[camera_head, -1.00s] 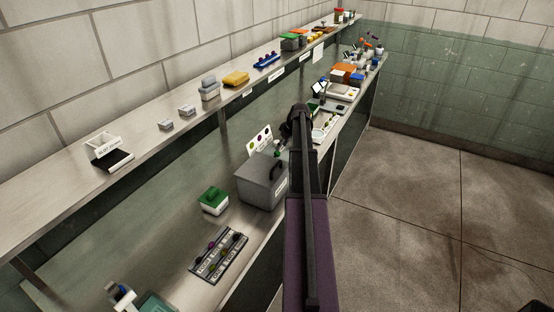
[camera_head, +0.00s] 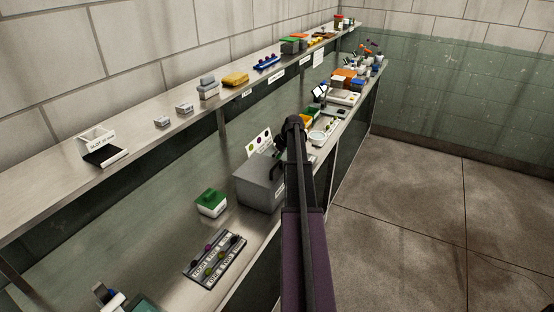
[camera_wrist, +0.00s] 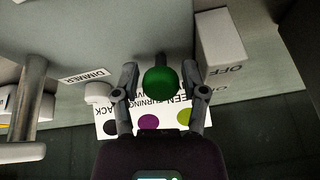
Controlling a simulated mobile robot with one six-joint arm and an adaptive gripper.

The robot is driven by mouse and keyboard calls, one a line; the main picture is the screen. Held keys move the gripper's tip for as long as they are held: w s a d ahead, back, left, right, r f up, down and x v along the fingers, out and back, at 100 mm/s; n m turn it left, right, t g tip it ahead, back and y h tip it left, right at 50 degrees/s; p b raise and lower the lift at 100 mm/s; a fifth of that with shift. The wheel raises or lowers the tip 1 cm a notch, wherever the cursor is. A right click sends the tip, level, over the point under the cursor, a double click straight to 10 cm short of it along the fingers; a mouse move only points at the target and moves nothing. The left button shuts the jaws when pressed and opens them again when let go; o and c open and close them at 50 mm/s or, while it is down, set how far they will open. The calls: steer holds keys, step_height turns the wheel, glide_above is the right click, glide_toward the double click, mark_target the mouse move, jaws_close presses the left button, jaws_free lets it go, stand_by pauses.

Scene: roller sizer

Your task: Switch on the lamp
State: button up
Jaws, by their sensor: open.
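In the wrist view, a round green knob (camera_wrist: 160,80) on a dark stem sits between the two fingers of my gripper (camera_wrist: 159,67). The fingers are open, one on each side, with visible gaps to the knob. A white block (camera_wrist: 220,38) with "OFF" lettering beside it is right of the knob. A small white round knob (camera_wrist: 97,92) is left, near a "DIMMER" label (camera_wrist: 84,76). In the head view, my gripper (camera_head: 280,151) is over the bench by the grey box; it hides the green knob there. I cannot tell which thing is the lamp.
A card with coloured dots (camera_head: 258,141) stands behind the grey box (camera_head: 255,187). A green-lidded box (camera_head: 211,203) and a labelled rack (camera_head: 215,260) are nearer. A shelf (camera_head: 140,138) runs along the wall. The floor (camera_head: 420,210) at right is clear.

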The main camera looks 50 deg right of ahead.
jaws_close()
steer(key=shift+w+r+g, duration=0.1)
steer(key=shift+w+g, duration=0.05)
steer(key=shift+g, duration=0.15)
steer(key=shift+w+a+r+g+h+p, duration=0.1)
steer(key=shift+w+g+h+p, duration=0.2)
steer(key=shift+g+p, duration=0.45)
steer(key=shift+w+a+g+h, duration=0.1)
steer(key=shift+w+g+h, duration=0.3)
steer(key=shift+g, duration=0.75)
steer(key=g, duration=0.1)
steer(key=w+g+b, duration=0.1)
steer(key=g+h, duration=0.1)
steer(key=g, duration=0.1)
steer(key=shift+w+a+f+b, duration=0.25)
steer(key=shift+f+b, duration=0.05)
steer(key=shift+b, duration=0.05)
steer(key=shift+w+a+g+h+b, duration=0.15)
steer(key=shift+g+b, duration=0.25)
steer(key=shift+g, duration=0.2)
steer(key=shift+w+g+h+b, duration=0.15)
steer(key=shift+g+b, duration=0.25)
steer(key=shift+g, duration=0.2)
steer(key=shift+s, duration=0.1)
